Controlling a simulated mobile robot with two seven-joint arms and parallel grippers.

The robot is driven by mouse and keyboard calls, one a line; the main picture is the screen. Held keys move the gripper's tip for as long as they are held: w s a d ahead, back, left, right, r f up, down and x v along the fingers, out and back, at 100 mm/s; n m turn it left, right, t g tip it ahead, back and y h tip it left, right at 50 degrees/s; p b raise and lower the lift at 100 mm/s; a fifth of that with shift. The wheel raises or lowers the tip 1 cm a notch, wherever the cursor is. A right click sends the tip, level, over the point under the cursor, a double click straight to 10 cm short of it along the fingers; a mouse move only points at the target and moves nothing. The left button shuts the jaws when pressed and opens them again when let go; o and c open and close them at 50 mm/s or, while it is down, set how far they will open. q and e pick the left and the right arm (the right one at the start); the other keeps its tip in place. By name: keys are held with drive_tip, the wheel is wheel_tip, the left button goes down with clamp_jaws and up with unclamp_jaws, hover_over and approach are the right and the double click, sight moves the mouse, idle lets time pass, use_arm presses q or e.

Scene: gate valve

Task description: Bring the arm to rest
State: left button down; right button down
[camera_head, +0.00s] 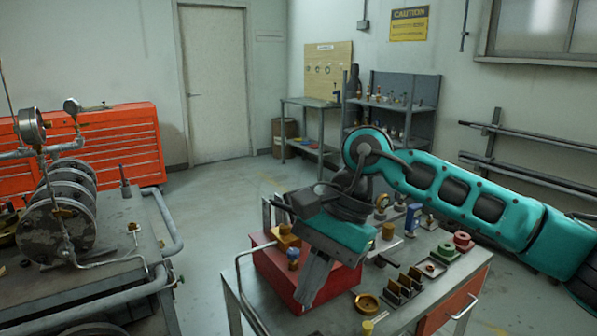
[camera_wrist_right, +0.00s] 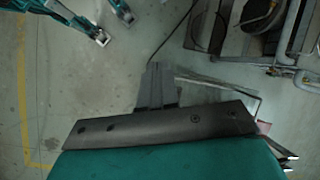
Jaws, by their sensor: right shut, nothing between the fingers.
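My right arm (camera_head: 470,195) comes in from the right, teal with dark joints, and bends down over the workbench. My right gripper (camera_head: 309,287) points down and toward the front at the bench's left part, in front of the red box (camera_head: 271,270). Its fingers are together with nothing between them. The wrist view shows the closed fingers (camera_wrist_right: 154,85) above the floor and the bench edge. I cannot tell the exact gap between the fingers and the red box. My left gripper does not show in the head view.
The workbench (camera_head: 405,318) holds a brass dish (camera_head: 367,303), a dark slotted rack (camera_head: 404,287) and red and green round parts. A cart with a flanged valve body (camera_head: 60,225) and pipes stands at left. Clear floor (camera_head: 215,205) lies between, toward the door (camera_head: 216,85).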

drive_tip(key=s+a+r+m+g+y, duration=0.2)
drive_tip(key=s+a+m+g+y, duration=0.2)
drive_tip(key=s+a+m+y, duration=0.5)
drive_tip(key=w+d+f+m+t+y, duration=0.1)
drive_tip(key=w+m+t+y, duration=0.35)
drive_tip(key=m+t, duration=0.4)
drive_tip(key=w+d+m+t+y, duration=0.25)
drive_tip(key=m+t+y, duration=0.25)
drive_tip(key=m, duration=0.6)
drive_tip(key=w+d+f+m+t+h, duration=0.1)
drive_tip(key=d+f+m+t+h, duration=0.4)
drive_tip(key=f+m+h, duration=0.45)
drive_tip(key=w+d+f+m+t+h, duration=0.2)
drive_tip(key=d+f+m+t+h, duration=0.3)
drive_tip(key=m, duration=0.8)
drive_tip(key=s+d+f+m+g+h, duration=0.3)
drive_tip(key=s+d+f+m, duration=0.2)
drive_tip(key=f, duration=0.4)
drive_tip(key=s+d+f+m+g+h, duration=0.3)
drive_tip(key=s+d+f+m, duration=0.3)
drive_tip(key=s+f, duration=0.3)
drive_tip(key=shift+s+d+f+m+h, duration=0.2)
drive_tip(key=shift+d+f+m+h, duration=0.1)
drive_tip(key=shift+f+m, duration=0.25)
